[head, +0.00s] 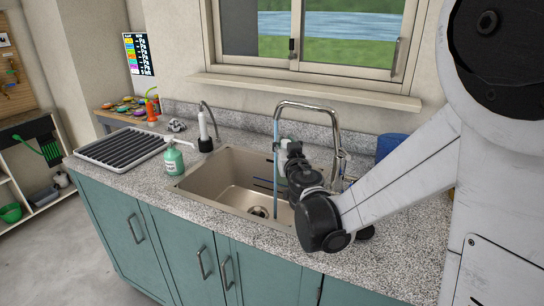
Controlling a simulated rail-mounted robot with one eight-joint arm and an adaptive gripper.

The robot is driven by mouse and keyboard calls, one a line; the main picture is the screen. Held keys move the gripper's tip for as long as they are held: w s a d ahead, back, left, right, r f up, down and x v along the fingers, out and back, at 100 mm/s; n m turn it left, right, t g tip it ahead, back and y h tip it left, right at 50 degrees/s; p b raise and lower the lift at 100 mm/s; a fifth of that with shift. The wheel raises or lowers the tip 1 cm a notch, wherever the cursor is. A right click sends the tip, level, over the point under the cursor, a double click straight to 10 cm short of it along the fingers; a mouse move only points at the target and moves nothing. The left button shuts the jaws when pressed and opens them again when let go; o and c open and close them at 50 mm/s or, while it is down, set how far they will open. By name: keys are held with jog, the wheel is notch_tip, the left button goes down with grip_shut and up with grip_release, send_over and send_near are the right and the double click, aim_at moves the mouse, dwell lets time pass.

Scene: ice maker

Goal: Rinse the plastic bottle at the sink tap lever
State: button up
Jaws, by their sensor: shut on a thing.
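My gripper (290,153) is over the right part of the sink (215,183), under the arch of the chrome tap (309,104). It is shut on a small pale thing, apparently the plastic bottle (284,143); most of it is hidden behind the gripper. A thin blue stream of water (276,135) falls from the tap spout close beside the bottle, down into the basin. I cannot tell whether the water touches the bottle. The tap lever seems to be at the tap's right side (343,153), partly hidden by my arm.
A green pump bottle (174,161) stands at the sink's left edge. Behind it are a white bottle (203,127) and a thin second spout. A drying rack (120,148) lies farther left. A blue container (390,146) stands right of the tap. The window sill is above.

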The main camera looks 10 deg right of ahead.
jog(key=s+r+p, duration=0.3)
jog(key=s+r, duration=0.1)
jog(key=s, duration=0.1)
jog(key=shift+d, duration=0.45)
dwell(0.3)
jog(key=shift+w, duration=0.1)
dwell(0.3)
